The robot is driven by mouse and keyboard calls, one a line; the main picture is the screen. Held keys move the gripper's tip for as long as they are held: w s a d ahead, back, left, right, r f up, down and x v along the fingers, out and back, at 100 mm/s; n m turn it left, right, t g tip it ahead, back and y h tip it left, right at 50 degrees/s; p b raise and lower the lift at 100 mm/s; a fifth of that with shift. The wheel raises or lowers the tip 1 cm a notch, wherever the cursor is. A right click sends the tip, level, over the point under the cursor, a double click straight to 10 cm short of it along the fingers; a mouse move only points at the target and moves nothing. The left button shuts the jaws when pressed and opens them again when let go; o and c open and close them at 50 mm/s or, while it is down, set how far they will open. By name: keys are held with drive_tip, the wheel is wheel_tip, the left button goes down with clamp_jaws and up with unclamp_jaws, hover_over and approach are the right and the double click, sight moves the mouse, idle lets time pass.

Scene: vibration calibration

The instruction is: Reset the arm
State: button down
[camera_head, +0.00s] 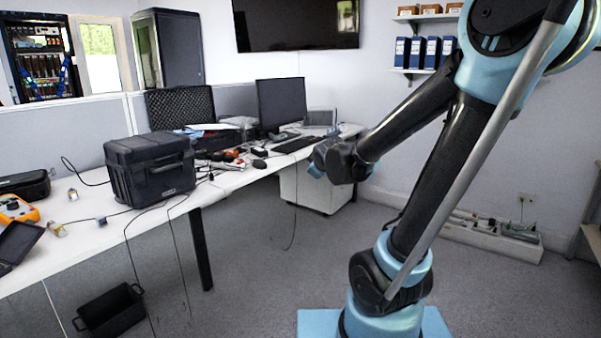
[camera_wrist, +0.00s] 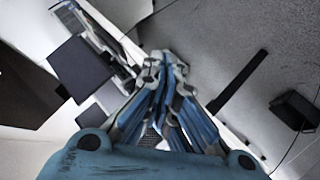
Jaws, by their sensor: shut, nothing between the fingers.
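My arm (camera_head: 433,185) fills the right side of the head view. It rises from a light blue base, bends at the top right, and its forearm slopes down to the left. The dark wrist end (camera_head: 340,161) hangs in the air in front of the white cabinet, to the right of the desk. The gripper is hard to make out there. In the wrist view my gripper (camera_wrist: 164,62) shows its blue and grey fingers drawn together at the tips. Nothing is held between them.
A long white desk (camera_head: 110,235) runs along the left, with a black case (camera_head: 150,168), a monitor (camera_head: 281,103) and tools. A white cabinet (camera_head: 305,190) stands below its far end. A black bin (camera_head: 110,312) is on the floor. The middle floor is clear.

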drive_tip(key=s+d+f+m+g+h, duration=0.2)
drive_tip(key=s+d+f+m+g, duration=0.3)
drive_tip(key=s+d, duration=0.6)
drive_tip(key=s+d+f+m+g, duration=0.1)
drive_tip(key=s+f+m+g, duration=0.1)
drive_tip(key=s, duration=0.7)
drive_tip(key=s+d+f+m+g, duration=0.1)
drive_tip(key=s+f+m, duration=0.3)
drive_tip(key=s, duration=0.5)
drive_tip(key=shift+d+g, duration=0.35)
drive_tip(key=shift+g, duration=0.15)
drive_tip(key=shift+f, duration=0.1)
